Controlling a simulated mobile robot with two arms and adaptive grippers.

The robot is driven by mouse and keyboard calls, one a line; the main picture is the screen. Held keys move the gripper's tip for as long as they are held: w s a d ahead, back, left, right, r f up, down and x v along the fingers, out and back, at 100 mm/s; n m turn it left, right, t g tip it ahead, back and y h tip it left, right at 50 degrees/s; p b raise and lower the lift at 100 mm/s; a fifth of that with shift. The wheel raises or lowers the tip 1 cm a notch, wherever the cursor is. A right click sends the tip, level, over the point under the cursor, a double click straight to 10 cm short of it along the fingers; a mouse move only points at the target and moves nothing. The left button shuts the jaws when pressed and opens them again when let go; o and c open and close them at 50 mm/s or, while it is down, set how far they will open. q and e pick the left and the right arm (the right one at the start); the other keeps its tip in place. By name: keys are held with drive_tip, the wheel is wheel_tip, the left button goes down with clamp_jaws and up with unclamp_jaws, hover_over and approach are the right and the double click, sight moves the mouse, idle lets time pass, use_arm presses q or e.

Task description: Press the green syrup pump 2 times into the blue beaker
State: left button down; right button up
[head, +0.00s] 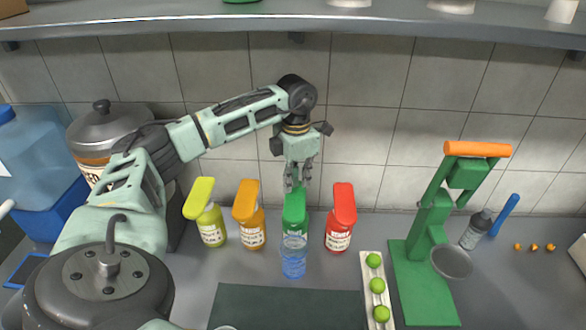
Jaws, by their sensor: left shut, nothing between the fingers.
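The green syrup pump (295,207) stands in a row of coloured pump bottles on the grey counter. A clear blue beaker (293,262) stands in front of it and hides its lower part. My left gripper (298,182) is shut and empty, pointing down right at the top of the green pump head. I cannot tell whether the fingertips touch the pump head. My right gripper is not in view.
Yellow-green (208,214) and orange (250,216) pump bottles stand to the left, a red one (341,218) to the right. A tray of limes (366,300) and a green press (425,262) stand further right. A dark mat (270,306) lies in front.

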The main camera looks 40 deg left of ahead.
use_arm(q)
wheel_tip(320, 180, up, 6)
drive_tip(key=p, duration=0.4)
idle(0.6)
